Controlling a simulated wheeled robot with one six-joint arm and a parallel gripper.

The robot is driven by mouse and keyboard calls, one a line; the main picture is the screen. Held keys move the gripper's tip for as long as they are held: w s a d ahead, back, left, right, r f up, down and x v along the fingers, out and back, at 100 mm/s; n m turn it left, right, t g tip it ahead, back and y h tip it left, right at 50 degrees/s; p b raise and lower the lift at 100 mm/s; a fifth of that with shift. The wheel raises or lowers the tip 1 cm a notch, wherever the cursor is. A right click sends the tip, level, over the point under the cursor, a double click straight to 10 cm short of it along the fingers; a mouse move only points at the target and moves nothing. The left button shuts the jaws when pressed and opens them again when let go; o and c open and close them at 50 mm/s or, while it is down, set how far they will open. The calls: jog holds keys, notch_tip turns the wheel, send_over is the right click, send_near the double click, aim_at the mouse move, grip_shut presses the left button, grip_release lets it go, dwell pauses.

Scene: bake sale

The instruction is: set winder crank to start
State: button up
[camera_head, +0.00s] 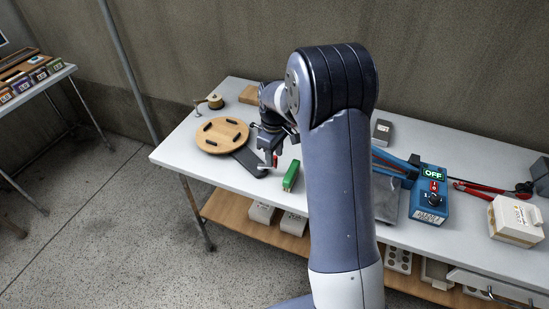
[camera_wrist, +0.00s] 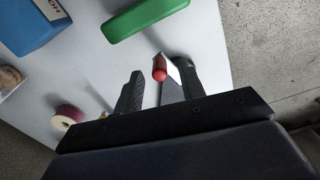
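A red knob (camera_head: 275,159), which looks like the winder crank's handle, stands at the left part of the white table. In the wrist view the red knob (camera_wrist: 160,69) shows beside a pale, narrow metal piece, between my fingertips and nearer the right finger. My gripper (camera_head: 268,154) points down at it; in the wrist view its two dark fingers (camera_wrist: 159,78) are apart. I cannot tell whether a finger touches the knob. A dark flat plate (camera_head: 248,162) lies by my gripper. The rest of the crank is hidden, and no start mark is readable.
A round wooden board (camera_head: 222,136) with dark slots lies left of my gripper, and a green block (camera_head: 291,176) right of it. A blue device (camera_head: 430,195) reading OFF, red-handled pliers (camera_head: 480,188) and a white box (camera_head: 515,220) stand farther right.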

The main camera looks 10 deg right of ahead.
jog(key=shift+f, duration=1.1)
grip_shut()
